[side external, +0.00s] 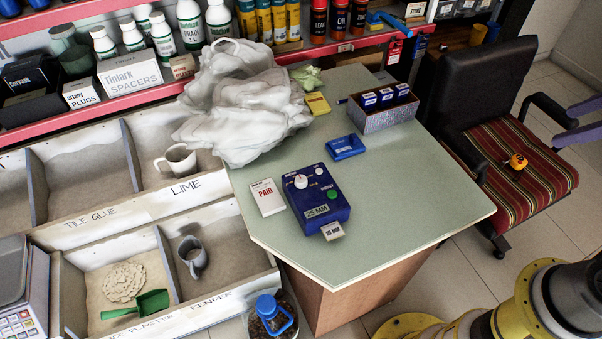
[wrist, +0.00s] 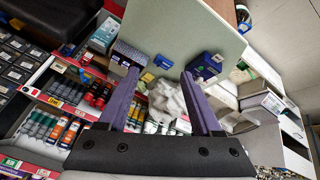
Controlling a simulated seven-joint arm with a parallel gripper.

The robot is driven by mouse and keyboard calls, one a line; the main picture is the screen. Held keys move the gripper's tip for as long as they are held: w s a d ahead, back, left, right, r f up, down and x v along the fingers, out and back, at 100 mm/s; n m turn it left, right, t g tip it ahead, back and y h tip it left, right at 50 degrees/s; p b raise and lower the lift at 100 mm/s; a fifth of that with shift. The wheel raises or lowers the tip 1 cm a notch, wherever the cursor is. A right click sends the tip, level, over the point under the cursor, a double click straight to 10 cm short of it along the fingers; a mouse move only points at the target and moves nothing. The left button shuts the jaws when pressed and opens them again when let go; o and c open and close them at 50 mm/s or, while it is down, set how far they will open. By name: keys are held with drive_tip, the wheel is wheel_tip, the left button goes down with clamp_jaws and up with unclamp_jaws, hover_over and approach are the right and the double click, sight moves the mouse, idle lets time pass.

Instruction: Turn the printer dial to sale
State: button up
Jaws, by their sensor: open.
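The blue printer (side external: 326,207) lies on the pale green counter top (side external: 415,185) in the side view. Its white round dial (side external: 301,181) is on the upper left of its face, beside small labels too small to read. The printer also shows small in the wrist view (wrist: 206,66), right of the fingers. My gripper (wrist: 161,74) is open and empty, with two purple fingers apart. In the side view its fingertips (side external: 564,125) show at the right edge, far from the printer.
A PAID card (side external: 267,197) lies left of the printer. A blue pad (side external: 345,147), a box of blue packets (side external: 385,108) and a crumpled white bag (side external: 243,105) are behind it. A chair (side external: 520,165) stands right of the counter. The counter's right part is clear.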

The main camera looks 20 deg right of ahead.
drive_tip(key=w+a+r+n, duration=0.3)
drive_tip(key=w+r+n, duration=0.35)
drive_tip(key=w, duration=0.45)
drive_tip(key=n+g, duration=0.6)
drive_tip(key=n, duration=0.6)
hover_over(301, 179)
wheel_tip(301, 179, down, 24)
wheel_tip(301, 179, down, 13)
drive_tip(key=shift+f, duration=0.1)
clamp_jaws()
